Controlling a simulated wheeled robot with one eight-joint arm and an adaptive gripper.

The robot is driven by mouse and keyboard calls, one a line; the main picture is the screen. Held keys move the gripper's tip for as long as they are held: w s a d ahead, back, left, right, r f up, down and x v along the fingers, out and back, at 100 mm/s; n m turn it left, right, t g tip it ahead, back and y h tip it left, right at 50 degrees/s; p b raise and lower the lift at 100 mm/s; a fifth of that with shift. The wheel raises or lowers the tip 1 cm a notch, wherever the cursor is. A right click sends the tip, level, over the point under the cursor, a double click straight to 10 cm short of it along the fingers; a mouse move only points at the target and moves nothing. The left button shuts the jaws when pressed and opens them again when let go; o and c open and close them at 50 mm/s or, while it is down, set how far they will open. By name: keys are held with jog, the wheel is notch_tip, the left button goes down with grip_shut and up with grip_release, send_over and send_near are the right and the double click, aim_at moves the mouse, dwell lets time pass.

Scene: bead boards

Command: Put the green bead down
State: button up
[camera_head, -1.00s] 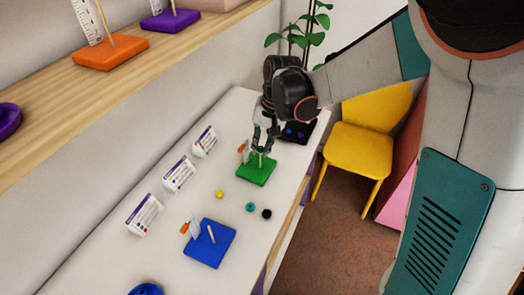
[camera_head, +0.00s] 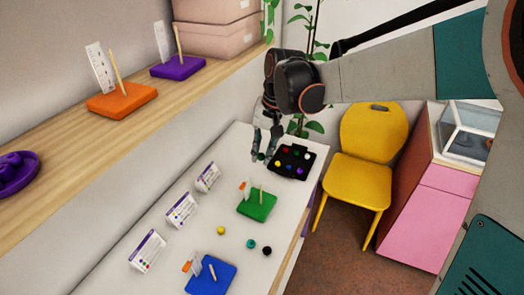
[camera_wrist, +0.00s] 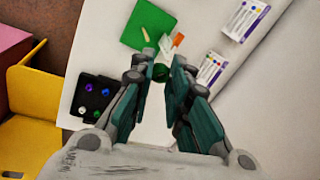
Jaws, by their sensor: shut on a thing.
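My gripper (camera_head: 264,157) is shut on the green bead, near the far end of the white table, left of the black tray. The dark green bead (camera_wrist: 160,72) shows between the fingertips in the wrist view; in the head view it is small and mostly covered by the fingers. I cannot tell how high it is above the table. The green board (camera_head: 258,204) with its upright wooden peg stands nearer, apart from the gripper; it also shows in the wrist view (camera_wrist: 137,33).
The black tray (camera_head: 294,175) holds several coloured beads. A yellow bead (camera_head: 221,230), a teal bead (camera_head: 251,244) and a black bead (camera_head: 267,251) lie loose near the blue board (camera_head: 219,282). Printed cards (camera_head: 181,210) line the wall side. A yellow chair (camera_head: 361,183) stands right.

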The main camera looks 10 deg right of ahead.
jog(key=s+d+f+n, duration=0.1)
jog(key=d+f, duration=0.2)
jog(key=f, duration=0.3)
jog(key=d+f+n+b, duration=0.1)
jog(key=d+f, duration=0.3)
jog(key=f, duration=0.2)
jog(key=s+d+f+n, duration=0.1)
jog(key=d+f, duration=0.3)
jog(key=f, duration=0.2)
jog(key=shift+s+d+f+n+g, duration=0.1)
jog(key=shift+s+f+n+g, duration=0.2)
jog(key=shift+s+f, duration=0.1)
